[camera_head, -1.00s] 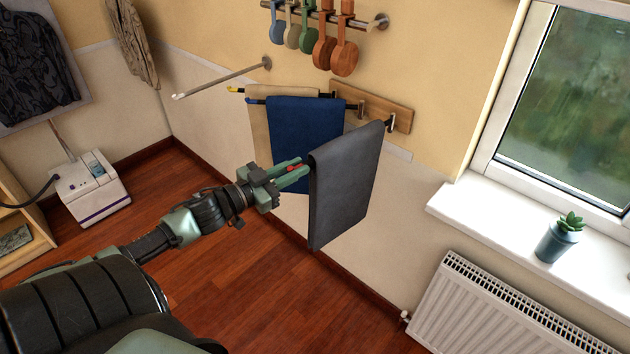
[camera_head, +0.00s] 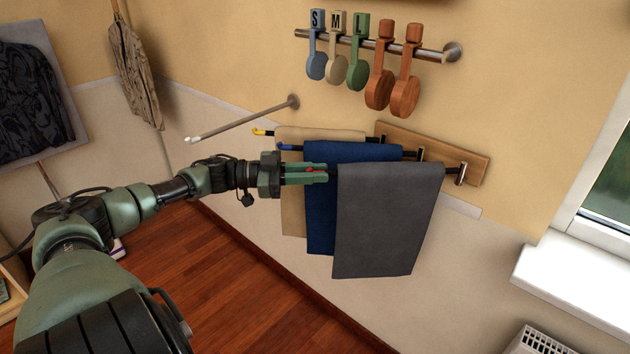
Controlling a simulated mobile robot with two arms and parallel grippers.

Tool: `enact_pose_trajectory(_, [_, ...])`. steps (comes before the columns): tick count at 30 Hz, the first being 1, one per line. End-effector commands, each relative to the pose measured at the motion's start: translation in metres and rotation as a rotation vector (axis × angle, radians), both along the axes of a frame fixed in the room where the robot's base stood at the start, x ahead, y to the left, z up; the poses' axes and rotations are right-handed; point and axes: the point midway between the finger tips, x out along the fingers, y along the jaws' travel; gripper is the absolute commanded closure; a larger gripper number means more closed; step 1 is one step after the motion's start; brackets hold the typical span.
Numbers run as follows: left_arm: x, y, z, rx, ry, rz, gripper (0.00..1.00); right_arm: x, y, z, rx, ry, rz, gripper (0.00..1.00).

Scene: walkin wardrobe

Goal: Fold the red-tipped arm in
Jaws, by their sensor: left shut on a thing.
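The red-tipped arm carries a grey cloth (camera_head: 390,220) and is hinged at the wooden wall board (camera_head: 440,152). Its red tip (camera_head: 311,170) shows between the fingers of my left gripper (camera_head: 318,173), which is shut on it from the left. The cloth hides most of this arm. Behind it are the blue-tipped arm (camera_head: 287,147) with a blue cloth (camera_head: 322,210) and the yellow-tipped arm (camera_head: 262,132) with a beige cloth (camera_head: 291,205). The grey cloth overlaps the blue one in the view. My right gripper is not in view.
A metal rod (camera_head: 240,119) sticks out from the wall at left. Above, a rail (camera_head: 430,50) holds several coloured hangers. A windowsill (camera_head: 580,280) and a radiator (camera_head: 540,342) are at right. The wooden floor (camera_head: 215,285) below is clear.

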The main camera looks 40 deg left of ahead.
Motion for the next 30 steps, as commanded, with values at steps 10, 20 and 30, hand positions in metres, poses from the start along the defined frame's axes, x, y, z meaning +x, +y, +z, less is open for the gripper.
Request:
enact_pose_trajectory(10, [0.0007,0.0013,-0.0028,0.007,0.004,-0.007,1.00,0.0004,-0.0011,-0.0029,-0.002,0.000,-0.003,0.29])
enact_pose_trajectory(20, [0.0006,0.0007,-0.0026,0.005,0.004,-0.008,0.64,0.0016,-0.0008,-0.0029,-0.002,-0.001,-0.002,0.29])
enact_pose_trajectory(30, [-0.0023,0.0034,-0.0027,0.004,0.005,-0.007,0.64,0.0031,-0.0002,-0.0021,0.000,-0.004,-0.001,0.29])
